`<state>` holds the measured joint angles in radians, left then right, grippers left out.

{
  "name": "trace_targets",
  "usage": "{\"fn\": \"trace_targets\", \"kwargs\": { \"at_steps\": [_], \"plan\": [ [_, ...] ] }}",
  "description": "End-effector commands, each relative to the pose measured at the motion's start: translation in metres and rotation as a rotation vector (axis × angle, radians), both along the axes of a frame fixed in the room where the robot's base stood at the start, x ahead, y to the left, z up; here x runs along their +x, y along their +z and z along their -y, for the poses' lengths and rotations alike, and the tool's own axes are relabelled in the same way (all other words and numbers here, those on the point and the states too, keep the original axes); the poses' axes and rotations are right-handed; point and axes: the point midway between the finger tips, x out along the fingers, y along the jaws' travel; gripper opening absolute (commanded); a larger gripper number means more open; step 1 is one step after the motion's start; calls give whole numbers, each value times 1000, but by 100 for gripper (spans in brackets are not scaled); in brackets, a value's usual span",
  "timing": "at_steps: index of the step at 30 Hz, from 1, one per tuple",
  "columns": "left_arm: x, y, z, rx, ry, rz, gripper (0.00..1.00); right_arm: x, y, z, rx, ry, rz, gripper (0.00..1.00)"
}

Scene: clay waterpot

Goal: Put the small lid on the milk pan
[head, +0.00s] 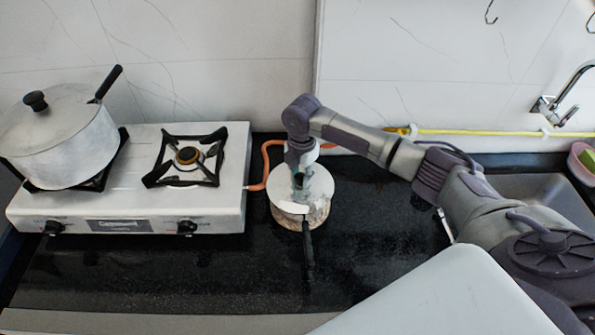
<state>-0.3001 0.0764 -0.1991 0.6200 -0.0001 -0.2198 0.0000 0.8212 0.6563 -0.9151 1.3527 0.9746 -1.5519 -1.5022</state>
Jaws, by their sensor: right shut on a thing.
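The milk pan (291,220) is a small, worn, light-coloured pan on the black counter, right of the stove. Its dark handle (308,255) points toward the front. The small lid (318,188) is a pale round disc over the pan's mouth. A bright crescent shows at the pan's front rim. I cannot tell whether the lid rests fully on the rim or hangs just above it. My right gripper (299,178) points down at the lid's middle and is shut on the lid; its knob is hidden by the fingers. My left gripper is not in view.
A white two-burner stove (130,205) stands at the left, its right burner (188,157) empty. A large lidded pot (62,150) sits on its left burner. An orange hose (265,165) runs behind the pan. A sink (545,190) is at the right. The front counter is clear.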

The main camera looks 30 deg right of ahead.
Motion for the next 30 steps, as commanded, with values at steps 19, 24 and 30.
{"fn": "trace_targets", "kwargs": {
  "at_steps": [19, 24, 30],
  "plan": [
    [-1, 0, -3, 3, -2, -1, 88, -1, -3, 0, 0, 1, -3, 60],
    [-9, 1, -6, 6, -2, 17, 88, -1, -1, 0, -1, 0, -2, 60],
    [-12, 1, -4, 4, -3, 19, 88, 0, 23, 0, 0, 2, 1, 60]
  ]
}}
